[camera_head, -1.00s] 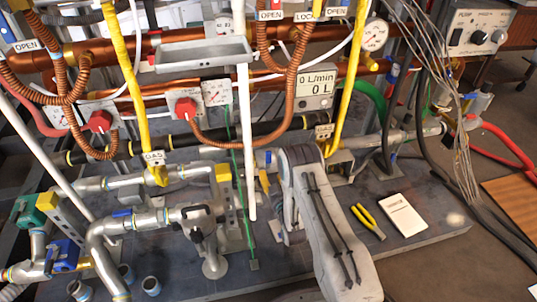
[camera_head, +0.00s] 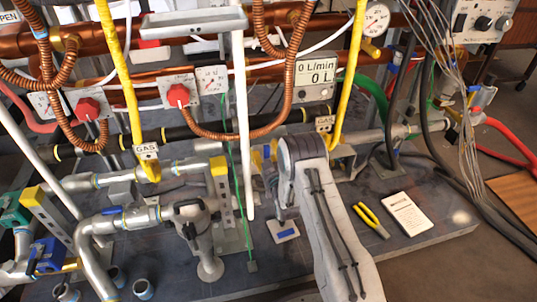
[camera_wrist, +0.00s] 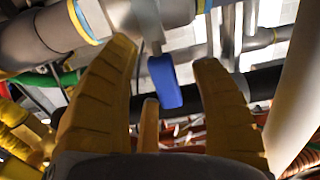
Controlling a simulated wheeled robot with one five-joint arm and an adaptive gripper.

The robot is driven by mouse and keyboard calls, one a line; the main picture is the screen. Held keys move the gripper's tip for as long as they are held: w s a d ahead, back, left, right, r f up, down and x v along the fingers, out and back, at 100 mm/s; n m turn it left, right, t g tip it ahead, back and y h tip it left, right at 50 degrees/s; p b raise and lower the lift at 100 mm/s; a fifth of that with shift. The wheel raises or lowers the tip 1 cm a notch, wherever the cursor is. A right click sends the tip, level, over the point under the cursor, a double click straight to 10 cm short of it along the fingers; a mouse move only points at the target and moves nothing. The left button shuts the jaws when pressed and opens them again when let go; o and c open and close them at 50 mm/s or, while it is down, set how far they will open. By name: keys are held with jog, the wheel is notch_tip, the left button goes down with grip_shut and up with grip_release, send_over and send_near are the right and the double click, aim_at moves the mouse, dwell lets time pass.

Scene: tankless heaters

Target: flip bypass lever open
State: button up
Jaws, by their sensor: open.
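A blue lever (camera_wrist: 165,82) hangs from a metal valve body on a grey pipe in the wrist view. My gripper (camera_wrist: 164,58) is open, with its yellow fingers apart on the left and right of the lever. A gap shows on each side of the lever, and I see no contact. The lever between the fingers cannot be made out clearly there. Another blue lever (camera_head: 112,211) sits on the silver pipe at the left.
A white upright pole (camera_head: 243,130) stands just left of my gripper. Yellow gas pipes (camera_head: 131,90), red valve knobs (camera_head: 88,108) and a flow meter (camera_head: 314,76) surround the work area. Yellow pliers (camera_head: 371,220) and a white notepad (camera_head: 407,214) lie on the base plate (camera_head: 430,240).

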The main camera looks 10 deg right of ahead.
jog(key=shift+o, duration=0.3)
jog(key=shift+w, duration=0.1)
grip_shut()
dwell(0.4)
